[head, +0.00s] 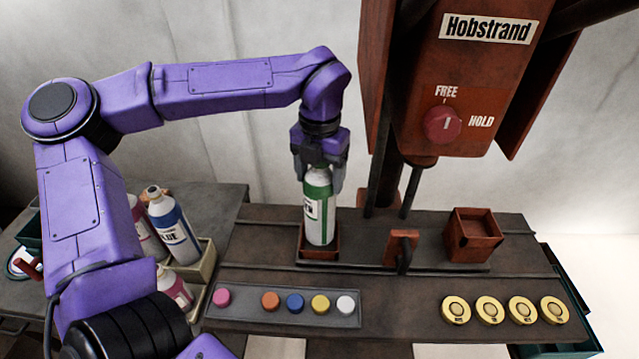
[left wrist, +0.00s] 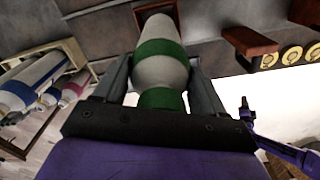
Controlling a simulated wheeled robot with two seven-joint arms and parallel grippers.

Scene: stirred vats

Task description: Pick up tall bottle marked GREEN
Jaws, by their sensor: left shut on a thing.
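The tall bottle with green bands (head: 319,207) stands upright at the small square red-brown holder (head: 303,249) on the dark bench. Its label is partly turned away, so the full word cannot be read. My left gripper (head: 320,178) comes down from above and is shut on the bottle's upper part. In the left wrist view the green-banded bottle (left wrist: 160,65) lies between the two fingers, its base end near the square holder (left wrist: 115,14). I cannot tell whether the base is still resting in the holder.
A blue-banded bottle (head: 171,226) and pink-marked bottles (head: 174,288) stand in a rack at left. A strip holds coloured buttons (head: 271,301). Several yellow discs (head: 489,311) line the bench front. A red machine (head: 470,90) rises behind; a red box (head: 473,236) sits right.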

